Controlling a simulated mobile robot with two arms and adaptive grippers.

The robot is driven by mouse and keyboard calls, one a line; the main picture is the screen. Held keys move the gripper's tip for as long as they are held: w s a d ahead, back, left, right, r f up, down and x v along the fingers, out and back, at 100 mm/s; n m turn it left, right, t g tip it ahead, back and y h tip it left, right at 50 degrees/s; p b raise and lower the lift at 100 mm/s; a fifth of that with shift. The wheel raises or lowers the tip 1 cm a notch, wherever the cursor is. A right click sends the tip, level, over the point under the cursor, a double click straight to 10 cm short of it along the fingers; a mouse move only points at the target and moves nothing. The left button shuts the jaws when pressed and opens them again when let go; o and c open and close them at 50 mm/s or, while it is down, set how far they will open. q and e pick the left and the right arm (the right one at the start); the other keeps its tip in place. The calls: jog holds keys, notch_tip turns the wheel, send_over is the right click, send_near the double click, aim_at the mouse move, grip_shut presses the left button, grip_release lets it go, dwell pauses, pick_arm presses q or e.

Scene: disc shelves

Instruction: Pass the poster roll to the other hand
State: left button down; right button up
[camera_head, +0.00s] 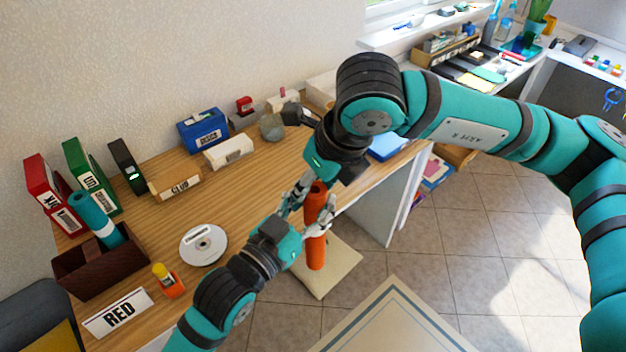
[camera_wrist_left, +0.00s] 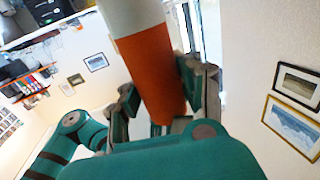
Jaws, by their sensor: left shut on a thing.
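The poster roll (camera_head: 316,250) is an orange tube, held roughly upright in front of the desk's edge. It also shows in the left wrist view (camera_wrist_left: 150,65), with a whitish section at the top. My left gripper (camera_head: 318,218) is shut around the roll; its fingers flank the tube in the left wrist view (camera_wrist_left: 160,100). My right gripper (camera_head: 302,190) is at the roll's upper part, close above my left gripper. The fingers overlap there, so whether the right one grips the roll is unclear.
The wooden desk (camera_head: 150,235) holds a disc (camera_head: 203,244), a brown box (camera_head: 100,265) with a teal roll (camera_head: 92,215), a RED sign (camera_head: 118,313), a CLUB sign (camera_head: 178,188) and several binders. A beige cushion (camera_head: 340,268) lies beneath the roll. Open tiled floor (camera_head: 460,250) is to the right.

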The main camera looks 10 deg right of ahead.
jog(key=shift+s+a, duration=0.1)
jog(key=shift+a, duration=0.05)
jog(key=shift+c, duration=1.2)
pick_arm(q)
jog(key=c, duration=0.8)
grip_release()
pick_arm(e)
jog(key=shift+c, duration=0.6)
pick_arm(q)
jog(key=shift+o, duration=0.2)
